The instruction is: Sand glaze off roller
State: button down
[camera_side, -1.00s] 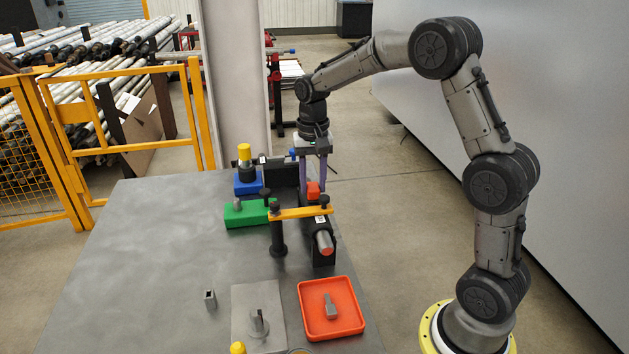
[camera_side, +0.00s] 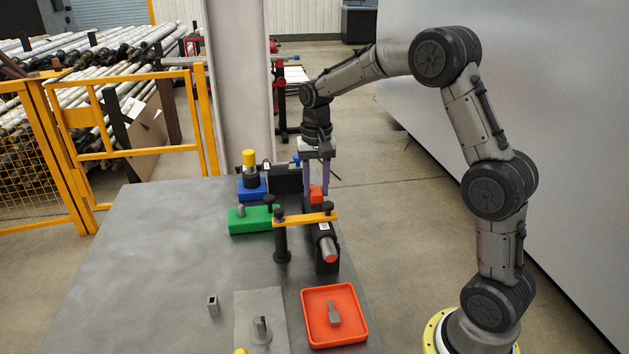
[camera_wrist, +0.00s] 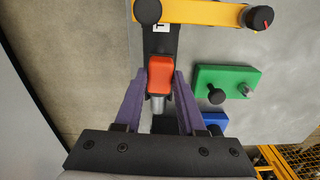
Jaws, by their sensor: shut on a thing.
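The roller (camera_side: 329,249) is a grey cylinder with a reddish end, lying in a black holder (camera_side: 327,265) under a yellow bar (camera_side: 305,219). A grey cylinder, seemingly the same roller, shows in the wrist view (camera_wrist: 157,104). An orange-red block (camera_side: 317,193) sits behind the bar and also shows in the wrist view (camera_wrist: 160,75), over the cylinder. My gripper (camera_side: 316,193) points down with its purple fingers on either side of this block, shut on it. It also shows in the wrist view (camera_wrist: 160,76). Whether the block touches the roller is hard to tell.
A green block (camera_side: 250,221) and a blue block (camera_side: 250,191) with a yellow-capped knob stand left of the holder. An orange tray (camera_side: 348,338) holding a grey piece lies in front. A small grey socket (camera_side: 213,305) stands left. The table's left side is clear.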

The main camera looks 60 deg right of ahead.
jog(key=shift+s+a+f, duration=0.1)
jog(key=shift+s+a, duration=1.1)
jog(key=shift+s, duration=0.05)
jog(key=shift+w+d, duration=2.5)
jog(key=shift+w, duration=0.05)
jog(key=shift+s+a, duration=2.55)
jog(key=shift+s, duration=0.05)
jog(key=r, duration=0.5)
jog(key=shift+w+d, duration=0.15)
jog(key=shift+w, duration=0.05)
jog(key=shift+r, duration=1.7)
